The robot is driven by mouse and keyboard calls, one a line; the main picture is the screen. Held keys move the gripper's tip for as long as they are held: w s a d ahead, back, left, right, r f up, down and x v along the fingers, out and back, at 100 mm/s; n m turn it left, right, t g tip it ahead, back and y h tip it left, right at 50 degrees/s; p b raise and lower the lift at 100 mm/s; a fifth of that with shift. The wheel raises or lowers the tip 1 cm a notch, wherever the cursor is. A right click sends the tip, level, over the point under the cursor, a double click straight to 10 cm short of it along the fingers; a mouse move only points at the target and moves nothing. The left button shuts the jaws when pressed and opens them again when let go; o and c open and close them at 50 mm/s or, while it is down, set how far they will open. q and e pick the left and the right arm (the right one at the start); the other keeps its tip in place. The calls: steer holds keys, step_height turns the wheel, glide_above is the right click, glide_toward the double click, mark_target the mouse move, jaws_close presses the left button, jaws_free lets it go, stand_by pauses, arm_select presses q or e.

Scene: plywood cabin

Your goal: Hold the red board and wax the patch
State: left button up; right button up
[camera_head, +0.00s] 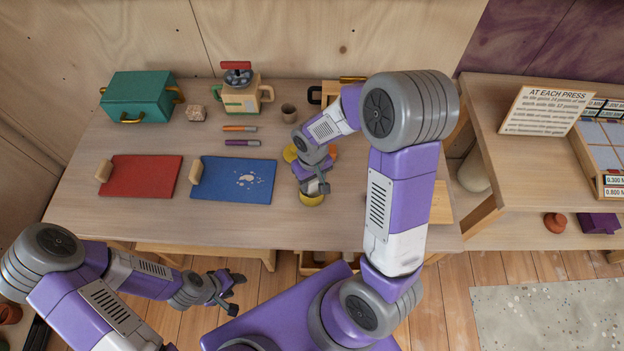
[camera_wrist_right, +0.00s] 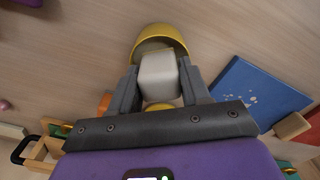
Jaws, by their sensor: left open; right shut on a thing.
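The red board (camera_head: 145,177) lies flat at the left of the table, with a wooden handle (camera_head: 104,171) at its left end. No patch can be made out on it. A blue board (camera_head: 225,188) lies to its right and bears a whitish patch (camera_head: 246,180). My right gripper (camera_head: 318,187) is over the table, right of the blue board. In the right wrist view it is shut on a pale block (camera_wrist_right: 158,78), with a yellow rounded thing (camera_wrist_right: 160,38) right at the block. My left gripper (camera_head: 226,290) is open and empty, in front of the table edge.
A sign (camera_head: 546,110) stands on the right table. The table front before the boards is clear.

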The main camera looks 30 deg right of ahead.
stand_by(0.5)
steer(key=shift+r+p, duration=2.9)
steer(key=shift+r, duration=0.65)
steer(key=shift+f, duration=0.1)
steer(key=shift+w+a, duration=0.1)
steer(key=w+a, duration=0.1)
steer(key=a, duration=0.2)
steer(key=w+a+f, duration=0.1)
steer(key=a, duration=0.1)
steer(key=shift+w+f+b, duration=0.1)
steer(key=shift+w+b, duration=0.25)
